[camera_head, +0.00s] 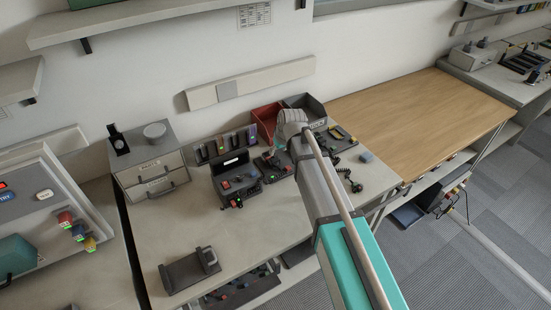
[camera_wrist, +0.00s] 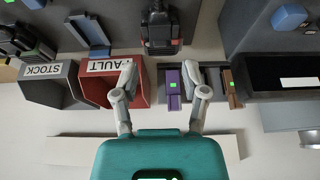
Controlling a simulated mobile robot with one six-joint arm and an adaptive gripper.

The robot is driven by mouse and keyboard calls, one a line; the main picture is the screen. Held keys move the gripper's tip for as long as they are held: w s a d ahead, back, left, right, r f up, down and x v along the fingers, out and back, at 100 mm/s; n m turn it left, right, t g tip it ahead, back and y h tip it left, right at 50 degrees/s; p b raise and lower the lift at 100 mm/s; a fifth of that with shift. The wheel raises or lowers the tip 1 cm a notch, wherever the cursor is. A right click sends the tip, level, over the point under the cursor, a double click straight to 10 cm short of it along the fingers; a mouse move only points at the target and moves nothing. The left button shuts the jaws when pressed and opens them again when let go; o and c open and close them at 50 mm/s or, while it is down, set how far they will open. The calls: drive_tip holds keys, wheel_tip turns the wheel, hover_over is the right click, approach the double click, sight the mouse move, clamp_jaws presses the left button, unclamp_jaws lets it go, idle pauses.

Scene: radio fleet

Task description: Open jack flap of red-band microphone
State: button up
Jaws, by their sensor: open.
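A dark device with a red end (camera_wrist: 162,42) shows at the top middle of the wrist view, cut off by the frame edge. It may be the red-band microphone. No jack flap can be made out on it. In the head view, a small dark unit with red on it (camera_head: 286,168) sits on the bench just below my gripper (camera_head: 281,141). In the wrist view my gripper (camera_wrist: 160,70) is open, its two fingers apart with nothing between the tips. The dark device lies beyond the tips, and whether they touch anything cannot be told.
A red bin (camera_wrist: 141,84) and a grey bin (camera_wrist: 50,88) stand left of my fingers in the wrist view. A purple-marked unit (camera_wrist: 172,86) is by the right finger. Drawers (camera_head: 151,174) and a grey cradle (camera_head: 188,272) stand on the bench. The wooden tabletop (camera_head: 420,108) is clear.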

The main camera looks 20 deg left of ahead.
sight(275, 156)
drive_tip(key=shift+b+x, duration=1.5)
drive_tip(key=shift+x, duration=0.45)
clamp_jaws()
drive_tip(key=shift+a, duration=0.1)
